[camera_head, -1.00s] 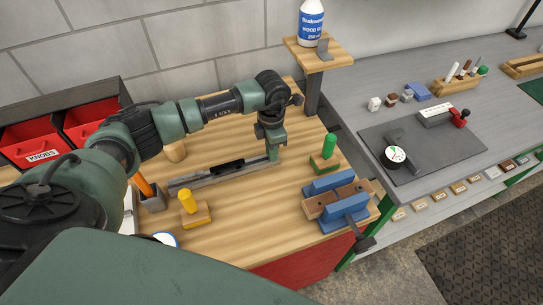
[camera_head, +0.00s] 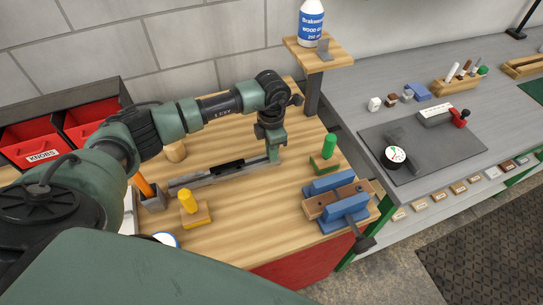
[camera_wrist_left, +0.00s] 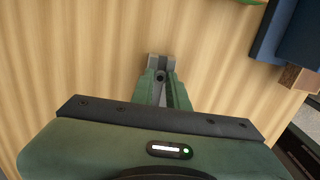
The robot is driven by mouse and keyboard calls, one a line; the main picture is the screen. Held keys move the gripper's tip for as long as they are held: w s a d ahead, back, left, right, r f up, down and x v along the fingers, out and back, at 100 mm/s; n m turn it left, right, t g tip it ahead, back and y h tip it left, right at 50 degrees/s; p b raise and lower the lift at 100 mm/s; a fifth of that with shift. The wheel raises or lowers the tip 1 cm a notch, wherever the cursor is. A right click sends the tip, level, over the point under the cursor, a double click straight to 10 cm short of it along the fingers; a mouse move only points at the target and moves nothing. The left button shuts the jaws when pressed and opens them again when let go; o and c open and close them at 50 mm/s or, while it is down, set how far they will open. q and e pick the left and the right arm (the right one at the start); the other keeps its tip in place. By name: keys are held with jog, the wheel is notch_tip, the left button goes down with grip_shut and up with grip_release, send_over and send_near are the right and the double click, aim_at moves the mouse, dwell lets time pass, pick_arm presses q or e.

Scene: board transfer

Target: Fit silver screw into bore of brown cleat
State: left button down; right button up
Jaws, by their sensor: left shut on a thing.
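The brown cleat (camera_head: 339,199) lies between the blue jaws of a vise (camera_head: 328,183), with dark round holes in its top. My left gripper (camera_head: 273,156) points down at the right end of a long grey rail (camera_head: 205,181), left of the vise. In the left wrist view its fingers (camera_wrist_left: 161,85) are closed on a small grey piece (camera_wrist_left: 160,61) with a dark round spot. I cannot make out whether that piece is the silver screw. A corner of the vise shows in the left wrist view (camera_wrist_left: 290,30). My right gripper is not in view.
A wooden shelf on a post (camera_head: 318,55) rises behind.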

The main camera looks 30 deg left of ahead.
pick_arm(q)
jog(key=shift+r, duration=0.1)
dwell(0.5)
jog(key=shift+r+p, duration=1.85)
jog(key=shift+r, duration=1.1)
jog(key=shift+f, duration=0.1)
